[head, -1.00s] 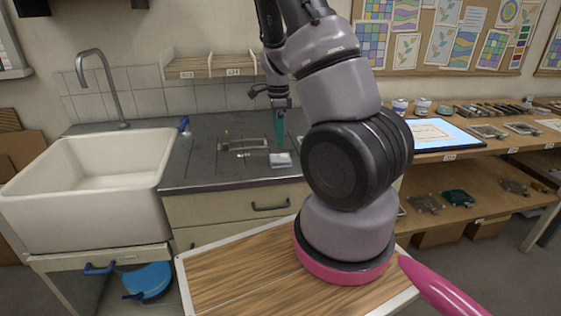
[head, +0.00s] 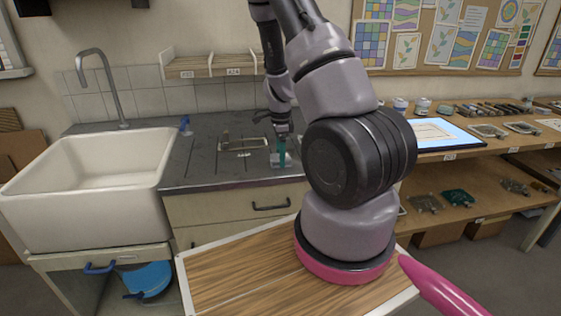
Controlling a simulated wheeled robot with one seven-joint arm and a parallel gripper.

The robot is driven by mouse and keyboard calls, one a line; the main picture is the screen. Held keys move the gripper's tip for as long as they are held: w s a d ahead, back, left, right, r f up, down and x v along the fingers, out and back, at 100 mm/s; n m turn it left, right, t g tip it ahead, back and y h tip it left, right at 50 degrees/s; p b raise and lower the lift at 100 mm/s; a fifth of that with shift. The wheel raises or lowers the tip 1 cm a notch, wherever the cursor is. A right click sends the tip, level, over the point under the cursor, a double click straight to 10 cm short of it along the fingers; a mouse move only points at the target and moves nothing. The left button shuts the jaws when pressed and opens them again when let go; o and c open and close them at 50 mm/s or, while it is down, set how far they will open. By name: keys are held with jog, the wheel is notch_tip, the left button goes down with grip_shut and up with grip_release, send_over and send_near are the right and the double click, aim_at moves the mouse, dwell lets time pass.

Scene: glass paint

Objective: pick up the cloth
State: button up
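The cloth (head: 277,162) is a small pale folded piece on the dark grey counter, near its front edge. It is mostly hidden behind my gripper's fingers. My gripper (head: 282,158) points down with teal fingers, and their tips are at or just over the cloth. The view is too small to tell whether they touch it, or whether they are open or shut.
The counter (head: 205,160) holds a shallow tray with tools (head: 243,145) left of my gripper. A white sink (head: 90,180) with a tap is at the left. A low wooden shelf (head: 225,70) is at the back. A workbench with a lit panel (head: 445,134) is at the right.

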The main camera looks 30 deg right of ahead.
jog(key=c, duration=0.9)
jog(key=shift+o, duration=0.2)
jog(key=shift+r, duration=0.15)
notch_tip(320, 180, up, 10)
